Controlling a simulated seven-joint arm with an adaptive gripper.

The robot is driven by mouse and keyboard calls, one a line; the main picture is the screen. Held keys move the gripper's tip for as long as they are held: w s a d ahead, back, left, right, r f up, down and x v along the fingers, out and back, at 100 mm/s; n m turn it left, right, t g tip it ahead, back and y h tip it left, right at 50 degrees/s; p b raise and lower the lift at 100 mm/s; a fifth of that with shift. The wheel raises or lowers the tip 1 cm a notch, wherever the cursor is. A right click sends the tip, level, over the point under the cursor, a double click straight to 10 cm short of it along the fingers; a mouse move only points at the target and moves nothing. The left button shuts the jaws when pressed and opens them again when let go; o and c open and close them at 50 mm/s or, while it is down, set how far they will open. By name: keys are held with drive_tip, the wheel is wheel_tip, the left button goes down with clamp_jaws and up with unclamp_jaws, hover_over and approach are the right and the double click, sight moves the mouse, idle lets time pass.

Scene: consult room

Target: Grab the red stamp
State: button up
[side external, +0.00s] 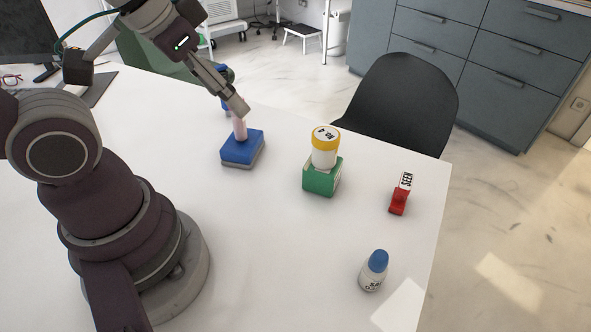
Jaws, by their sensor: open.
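The red stamp (399,201) is on the right part of the white table (290,270), near its right edge. It has a red body at the front and a pale face with dark lettering at its upper end. My gripper (236,104) is at the upper middle, well to the left of the red stamp. It is open, pointing down and right, next to the pale handle of a blue block (242,147). I cannot tell from this view whether a finger touches that handle. Nothing hides the red stamp.
A green box (322,178) with a yellow-capped jar (325,150) on top stands between my gripper and the red stamp. A blue-capped bottle (373,270) stands nearer the front. A black chair (402,105) is at the far edge. The table's front middle is clear.

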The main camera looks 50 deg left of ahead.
drive_tip(key=shift+c, duration=0.4)
drive_tip(key=n+g+y, duration=0.1)
drive_tip(key=n+y, duration=0.1)
drive_tip(key=n, duration=0.3)
hover_over(405, 187)
drive_tip(key=s+d, duration=0.1)
drive_tip(key=s, duration=0.2)
wheel_tip(405, 187, down, 9)
drive_tip(key=x, duration=0.9)
drive_tip(key=shift+d+f, duration=0.15)
drive_tip(key=shift+f, duration=0.2)
clamp_jaws()
